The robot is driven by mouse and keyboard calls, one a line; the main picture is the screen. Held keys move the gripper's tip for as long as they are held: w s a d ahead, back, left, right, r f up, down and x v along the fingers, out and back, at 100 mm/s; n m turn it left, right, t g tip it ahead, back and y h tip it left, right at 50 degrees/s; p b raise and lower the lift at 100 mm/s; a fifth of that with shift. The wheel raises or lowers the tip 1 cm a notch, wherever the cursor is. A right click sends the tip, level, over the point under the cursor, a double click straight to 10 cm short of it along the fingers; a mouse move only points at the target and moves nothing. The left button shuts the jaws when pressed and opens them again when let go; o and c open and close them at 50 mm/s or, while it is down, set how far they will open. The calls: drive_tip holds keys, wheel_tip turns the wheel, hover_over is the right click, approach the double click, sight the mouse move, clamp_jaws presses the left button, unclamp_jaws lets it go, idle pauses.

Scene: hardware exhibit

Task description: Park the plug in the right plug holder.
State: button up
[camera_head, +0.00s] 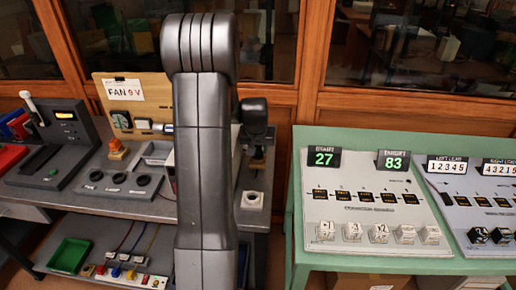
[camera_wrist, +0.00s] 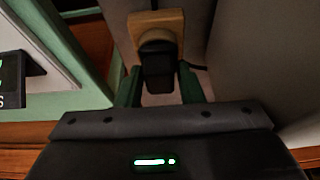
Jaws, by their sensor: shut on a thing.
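My gripper (camera_wrist: 160,88) shows in the wrist view with a dark green finger on each side of a black plug (camera_wrist: 158,72). It is shut on the plug. A tan wooden block (camera_wrist: 152,20) is right at the plug's far end; I cannot tell whether the plug sits in it or only in front of it. In the head view my arm hides most of the gripper and plug. A light grey piece with a dark round opening (camera_head: 252,200) is on the bench below my wrist. I cannot make out which thing is the right plug holder.
A wooden board with a FAN 9 V sign (camera_head: 124,88) and a dark console (camera_head: 55,145) stand on the grey bench at left. A green table (camera_head: 395,262) with number panels is at right, past a gap. A green bin (camera_head: 70,255) is on the lower shelf.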

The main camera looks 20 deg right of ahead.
drive_tip(key=shift+f, duration=0.25)
idle(0.6)
drive_tip(key=o, duration=1.5)
drive_tip(key=shift+o, duration=0.2)
drive_tip(key=shift+r, duration=0.15)
drive_tip(key=shift+r+p, duration=1.95)
drive_tip(key=shift+r, duration=1.5)
drive_tip(key=shift+f, duration=0.2)
drive_tip(key=shift+f+b, duration=2.1)
drive_tip(key=shift+f, duration=1.2)
